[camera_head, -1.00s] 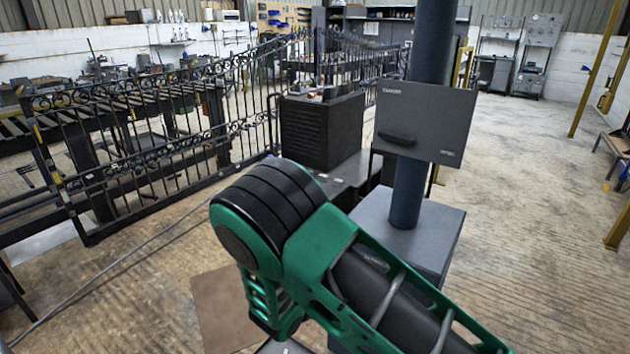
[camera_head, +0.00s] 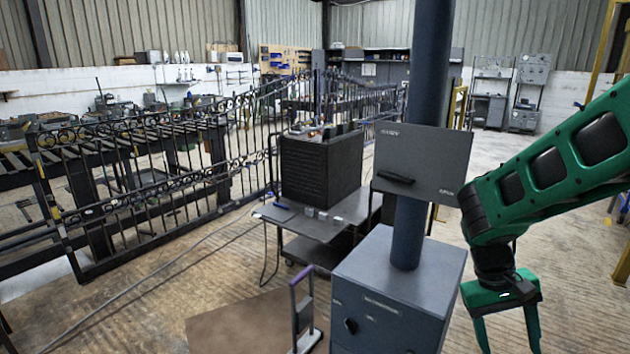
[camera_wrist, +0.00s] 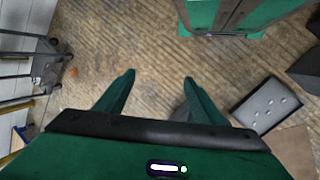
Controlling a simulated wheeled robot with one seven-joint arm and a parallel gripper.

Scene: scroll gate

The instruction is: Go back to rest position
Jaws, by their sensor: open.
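My green gripper (camera_head: 508,338) hangs at the lower right of the head view, pointing down, with its two fingers apart and nothing between them. My green arm comes in from the right edge above it. In the wrist view, my gripper (camera_wrist: 159,78) shows two spread fingers over bare floor. The gripper touches nothing that I can see.
A black wrought-iron gate (camera_head: 150,185) stands at the left. A dark ribbed box (camera_head: 318,168) sits on a wheeled cart (camera_head: 345,208) in the middle. A brown mat (camera_head: 240,325) lies in front. The floor (camera_head: 575,265) at the right is largely clear.

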